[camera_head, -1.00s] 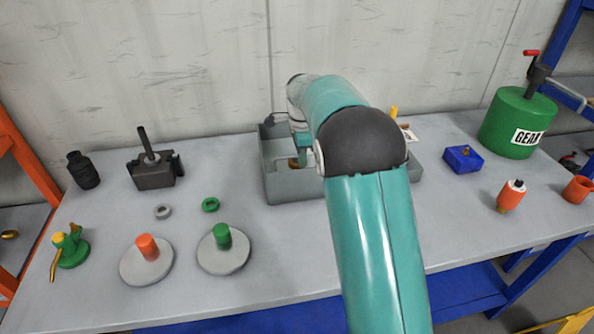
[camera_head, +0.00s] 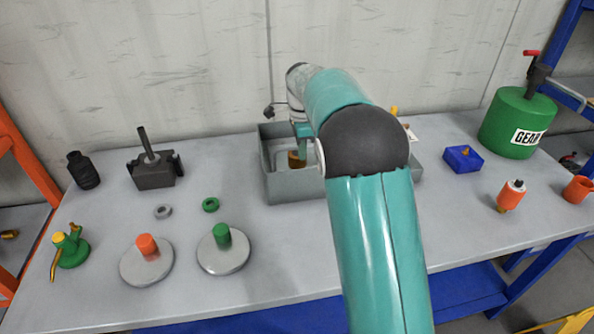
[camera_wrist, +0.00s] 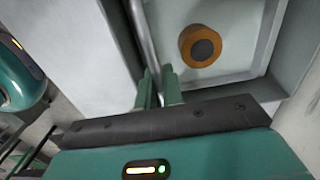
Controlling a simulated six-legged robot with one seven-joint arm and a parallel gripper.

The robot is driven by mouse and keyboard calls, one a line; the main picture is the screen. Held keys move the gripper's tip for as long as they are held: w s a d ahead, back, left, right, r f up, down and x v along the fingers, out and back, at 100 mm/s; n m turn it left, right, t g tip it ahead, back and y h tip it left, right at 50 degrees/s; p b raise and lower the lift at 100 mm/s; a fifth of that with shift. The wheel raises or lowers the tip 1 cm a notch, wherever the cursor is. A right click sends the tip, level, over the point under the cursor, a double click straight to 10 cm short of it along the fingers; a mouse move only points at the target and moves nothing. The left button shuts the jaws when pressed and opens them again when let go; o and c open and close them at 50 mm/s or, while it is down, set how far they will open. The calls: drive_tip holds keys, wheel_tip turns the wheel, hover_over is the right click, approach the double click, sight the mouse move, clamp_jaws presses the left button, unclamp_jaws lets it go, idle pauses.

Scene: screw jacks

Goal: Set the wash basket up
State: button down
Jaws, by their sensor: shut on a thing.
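A grey open-topped basin (camera_head: 290,188) stands at the back middle of the bench. A paler inner tray, which looks like the wash basket, shows inside it; in the wrist view this pale tray (camera_wrist: 240,22) holds a round brass-coloured piece with a dark centre (camera_wrist: 201,46). The brass piece also shows in the head view (camera_head: 297,160). My gripper (camera_wrist: 159,85) is at the tray's side, its fingers closed around a thin grey bar (camera_wrist: 147,40) that looks like the basket's handle. In the head view my arm hides the basin's right part and most of the gripper.
To the left stand a black bottle-like part (camera_head: 83,170), a dark block with a rod (camera_head: 153,168), two discs with orange (camera_head: 147,246) and green (camera_head: 222,236) posts, and two small rings. At right are a blue box (camera_head: 463,158), a green drum (camera_head: 517,120) and orange parts. The wall is close behind.

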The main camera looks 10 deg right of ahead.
drive_tip(key=shift+w+r, duration=0.1)
drive_tip(key=shift+r, duration=1.5)
drive_tip(key=c, duration=1.3)
unclamp_jaws()
drive_tip(key=shift+f, duration=0.25)
drive_tip(key=shift+r, duration=0.55)
wheel_tip(320, 180, up, 9)
drive_tip(key=shift+f, duration=0.1)
